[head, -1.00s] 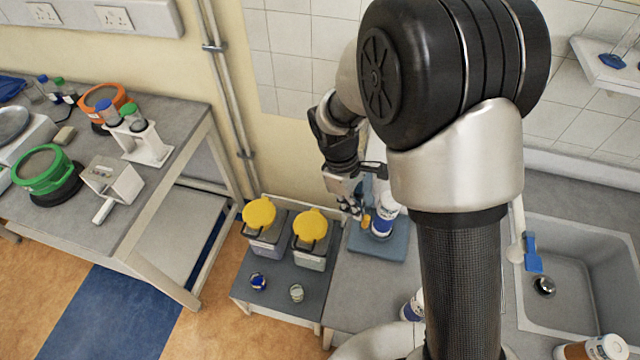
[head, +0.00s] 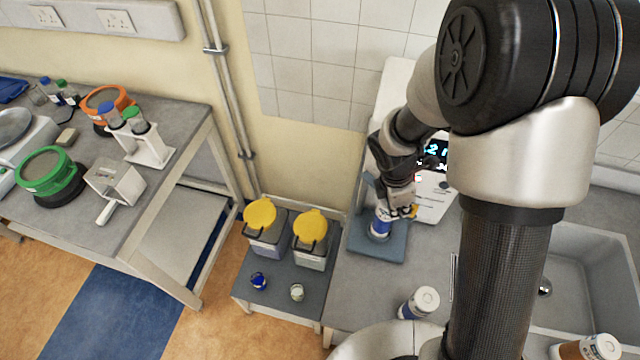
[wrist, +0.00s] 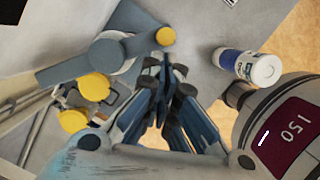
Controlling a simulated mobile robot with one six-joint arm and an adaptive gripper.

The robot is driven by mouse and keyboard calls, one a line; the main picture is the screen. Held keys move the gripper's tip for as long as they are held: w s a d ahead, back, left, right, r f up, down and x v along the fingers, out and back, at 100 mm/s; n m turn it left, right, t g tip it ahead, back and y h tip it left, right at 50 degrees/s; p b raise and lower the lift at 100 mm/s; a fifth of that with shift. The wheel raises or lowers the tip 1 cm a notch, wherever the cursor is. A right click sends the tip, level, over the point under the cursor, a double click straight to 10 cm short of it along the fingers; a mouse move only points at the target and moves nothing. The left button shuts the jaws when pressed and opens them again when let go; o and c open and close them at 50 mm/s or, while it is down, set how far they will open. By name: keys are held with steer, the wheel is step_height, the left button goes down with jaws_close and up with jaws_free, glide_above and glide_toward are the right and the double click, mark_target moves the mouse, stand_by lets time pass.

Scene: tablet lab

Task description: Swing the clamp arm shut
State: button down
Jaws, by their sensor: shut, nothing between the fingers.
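The clamp has a blue-grey base (head: 376,247) on the counter, with an upright post at its back left. A white bottle with a blue label (head: 380,224) stands on the base. In the wrist view the blue-grey clamp arm (wrist: 75,68) lies across the bottle's round white top (wrist: 106,52). The arm's yellow end (wrist: 166,36) sticks out past the bottle. In the head view the yellow end (head: 412,212) is right of the bottle. My gripper (wrist: 165,64) is shut and empty, close to the yellow end. I cannot tell whether they touch.
A white device with a lit display (head: 436,152) stands behind. Two yellow-lidded bins (head: 260,215) stand left. A sink (head: 580,270) is at right.

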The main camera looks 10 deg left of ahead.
steer(key=shift+w+d, duration=0.25)
steer(key=shift+d, duration=0.05)
stand_by(0.4)
steer(key=s+a+r+p, duration=0.1)
steer(key=s+a+r, duration=0.1)
steer(key=a+r, duration=0.4)
steer(key=d+v, duration=0.1)
steer(key=v, duration=0.2)
steer(key=shift+a+r, duration=0.2)
steer(key=shift+r, duration=0.2)
